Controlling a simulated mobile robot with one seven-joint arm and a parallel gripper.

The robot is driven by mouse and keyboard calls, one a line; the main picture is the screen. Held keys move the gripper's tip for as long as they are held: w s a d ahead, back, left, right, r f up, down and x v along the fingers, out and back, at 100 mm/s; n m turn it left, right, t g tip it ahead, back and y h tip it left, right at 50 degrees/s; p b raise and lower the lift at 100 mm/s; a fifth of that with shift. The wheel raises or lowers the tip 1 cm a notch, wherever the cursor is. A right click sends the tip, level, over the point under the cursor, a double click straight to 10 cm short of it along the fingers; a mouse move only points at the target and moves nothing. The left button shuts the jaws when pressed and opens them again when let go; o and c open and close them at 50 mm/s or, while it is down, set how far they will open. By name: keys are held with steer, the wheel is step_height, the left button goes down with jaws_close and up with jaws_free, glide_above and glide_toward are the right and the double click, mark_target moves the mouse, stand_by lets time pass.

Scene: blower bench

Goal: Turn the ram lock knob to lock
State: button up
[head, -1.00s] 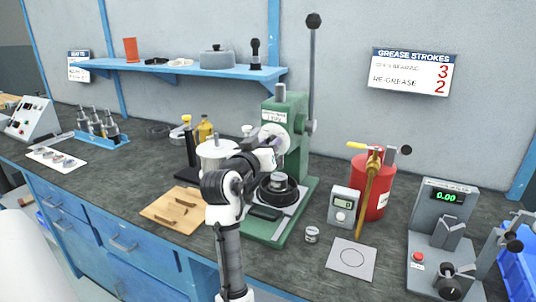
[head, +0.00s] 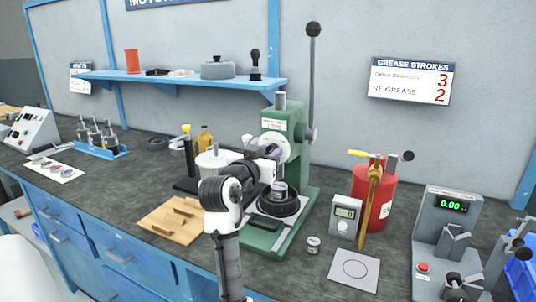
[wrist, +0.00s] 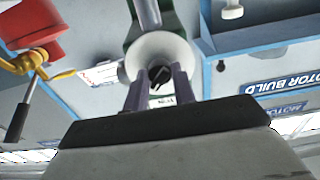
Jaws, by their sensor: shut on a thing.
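The green arbor press (head: 296,135) stands on the bench, with a pale round plate (head: 272,141) on its front. In the wrist view the dark ram lock knob (wrist: 160,76) sits in the middle of that pale plate (wrist: 148,52). My gripper (wrist: 160,84) is shut on the knob, one finger on each side of it. In the head view my gripper (head: 275,152) reaches the press front, and my wrist hides the knob there. The knob's exact angle is hard to read.
A grey cylindrical part (head: 279,190) sits in a black ring on the press base. The long press lever (head: 312,80) stands upright. A red grease canister (head: 378,190), a small meter (head: 345,214) and a wooden board (head: 172,222) are nearby.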

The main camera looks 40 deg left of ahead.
steer(key=o, duration=1)
steer(key=b+v, duration=0.2)
steer(key=v, duration=1.2)
steer(key=shift+a, duration=0.1)
